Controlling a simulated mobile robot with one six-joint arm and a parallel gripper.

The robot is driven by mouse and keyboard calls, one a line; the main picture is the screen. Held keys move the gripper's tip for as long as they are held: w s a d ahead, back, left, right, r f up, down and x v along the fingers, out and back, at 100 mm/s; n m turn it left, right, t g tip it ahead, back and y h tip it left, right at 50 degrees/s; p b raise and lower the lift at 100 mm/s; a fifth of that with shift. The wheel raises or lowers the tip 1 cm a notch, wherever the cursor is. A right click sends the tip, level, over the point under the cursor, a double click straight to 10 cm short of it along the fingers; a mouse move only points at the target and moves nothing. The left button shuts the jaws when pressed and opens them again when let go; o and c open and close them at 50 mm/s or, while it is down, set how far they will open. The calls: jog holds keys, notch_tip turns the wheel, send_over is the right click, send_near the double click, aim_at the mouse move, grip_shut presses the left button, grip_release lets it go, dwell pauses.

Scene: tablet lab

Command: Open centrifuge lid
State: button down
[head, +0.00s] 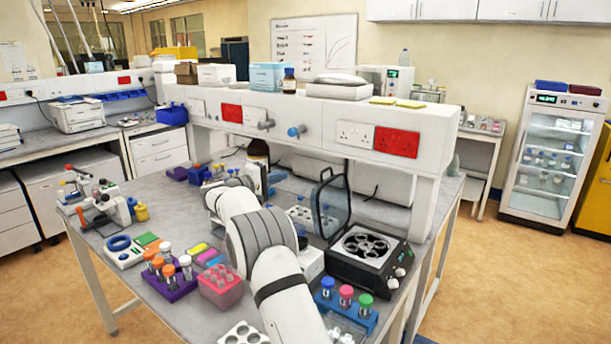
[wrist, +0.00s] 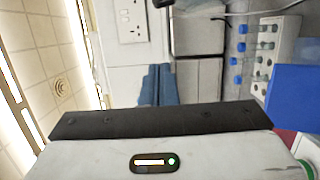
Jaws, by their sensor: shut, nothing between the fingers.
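The centrifuge (head: 394,284) is a black-topped unit at the right front of the bench. Its round rotor with several holes is exposed. Its lid (head: 346,206), a dark frame with a clear pane, stands raised at the left side of the unit. My gripper shows in the wrist view (wrist: 157,84) as two blue-grey fingers side by side, shut and empty. In the head view my white arm reaches over the bench left of the lid, and the gripper's fingertips are hidden. The lid cannot be made out in the wrist view.
A purple rack (head: 176,291) and a pink tube box (head: 221,291) stand left of my arm. A blue rack (head: 361,316) with coloured caps is in front of the centrifuge. A raised shelf (head: 330,117) crosses the back.

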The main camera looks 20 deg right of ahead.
jog(key=d+p, duration=0.5)
jog(key=d, duration=0.6)
jog(key=shift+s+d, duration=0.2)
